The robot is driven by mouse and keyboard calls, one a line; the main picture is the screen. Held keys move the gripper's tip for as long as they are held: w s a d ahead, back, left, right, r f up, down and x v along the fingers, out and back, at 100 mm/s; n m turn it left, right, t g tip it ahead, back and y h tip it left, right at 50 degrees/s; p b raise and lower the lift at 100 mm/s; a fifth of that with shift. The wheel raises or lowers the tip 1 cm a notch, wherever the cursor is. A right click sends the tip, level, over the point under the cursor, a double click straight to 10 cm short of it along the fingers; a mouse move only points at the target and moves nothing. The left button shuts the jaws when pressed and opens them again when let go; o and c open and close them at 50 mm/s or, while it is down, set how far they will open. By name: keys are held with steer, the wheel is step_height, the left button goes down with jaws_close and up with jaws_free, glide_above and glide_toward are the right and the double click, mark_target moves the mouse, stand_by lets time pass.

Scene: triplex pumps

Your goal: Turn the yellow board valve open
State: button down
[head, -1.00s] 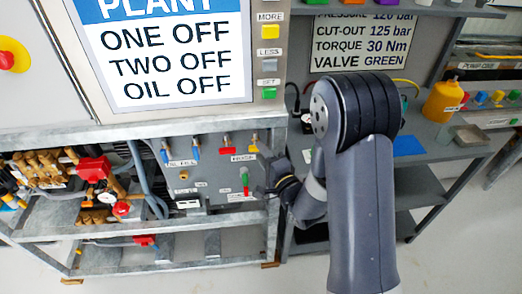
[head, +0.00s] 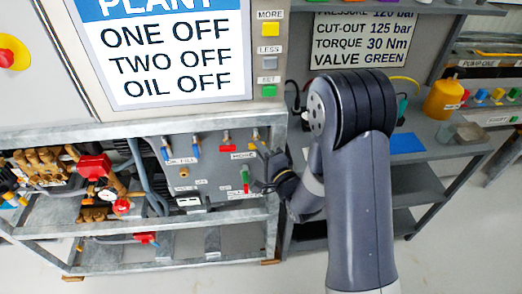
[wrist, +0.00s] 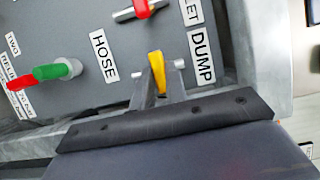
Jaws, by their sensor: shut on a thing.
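The yellow board valve (wrist: 157,70) has a short yellow lever and sits on the grey board between the HOSE and DUMP labels in the wrist view. My gripper (wrist: 157,84) is shut on this lever, with one finger on each side of it. In the head view my gripper (head: 264,153) is at the right end of the board, and a bit of the yellow lever (head: 254,134) shows just above it. The valve's stem is partly hidden by the fingers.
The red lever (wrist: 142,8) and the green handle (wrist: 50,71) are near on the same board (head: 210,168). Blue levers (head: 195,152) are further left. A frame post (head: 272,205) stands close by on the right. Pipes with a red valve (head: 95,166) lie at the left.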

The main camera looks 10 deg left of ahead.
steer(key=shift+n, duration=0.4)
steer(key=n+h, duration=0.2)
steer(key=n, duration=0.2)
steer(key=n+g+h, duration=0.1)
steer(key=n+h, duration=0.2)
steer(key=n, duration=0.1)
steer(key=a+r+n+h+b, duration=0.1)
steer(key=n+h, duration=0.1)
steer(key=n, duration=0.2)
steer(key=shift+s+n+g, duration=0.15)
steer(key=shift+n+g, duration=0.25)
stand_by(0.4)
steer(key=shift+h, duration=0.3)
steer(key=c, duration=1.4)
jaws_free()
steer(key=shift+c, duration=0.2)
